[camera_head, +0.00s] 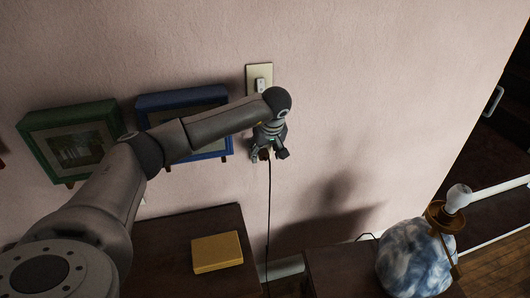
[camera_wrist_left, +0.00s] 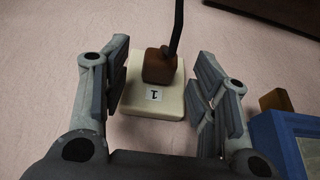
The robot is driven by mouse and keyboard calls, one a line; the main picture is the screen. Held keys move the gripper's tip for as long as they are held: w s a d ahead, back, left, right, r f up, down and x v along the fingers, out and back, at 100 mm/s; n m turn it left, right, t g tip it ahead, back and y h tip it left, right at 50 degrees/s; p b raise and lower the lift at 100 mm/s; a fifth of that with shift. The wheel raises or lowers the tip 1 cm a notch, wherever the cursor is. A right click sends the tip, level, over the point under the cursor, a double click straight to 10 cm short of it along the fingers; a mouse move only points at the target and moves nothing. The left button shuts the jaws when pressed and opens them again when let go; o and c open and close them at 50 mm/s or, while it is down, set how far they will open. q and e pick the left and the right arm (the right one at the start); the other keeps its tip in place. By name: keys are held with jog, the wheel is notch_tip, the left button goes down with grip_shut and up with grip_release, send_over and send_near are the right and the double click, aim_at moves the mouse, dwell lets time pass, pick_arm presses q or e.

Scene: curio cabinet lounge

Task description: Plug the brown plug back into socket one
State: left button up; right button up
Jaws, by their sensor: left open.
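The brown plug (camera_wrist_left: 158,65) sits against the cream socket plate (camera_wrist_left: 137,102) marked with a 1, and appears seated in it. Its dark cord (camera_wrist_left: 177,25) leads away from the plug. My left gripper (camera_wrist_left: 163,58) is open, with a finger on each side of the plug and gaps on both sides. In the head view, my left gripper (camera_head: 268,152) is at the wall, around the small brown plug (camera_head: 264,155). The gripper hides most of the socket plate there. The cord (camera_head: 268,210) hangs straight down. My right gripper is not in view.
Another cream wall plate (camera_head: 259,76) with a white piece is above the gripper. Green (camera_head: 70,140) and blue (camera_head: 185,99) frames are to the left. Below stand a dark cabinet with a yellow box (camera_head: 217,252) and another with a marbled lamp (camera_head: 415,260). The wall right of the gripper is clear.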

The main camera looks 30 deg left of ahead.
pick_arm(q)
jog(key=v, duration=1.1)
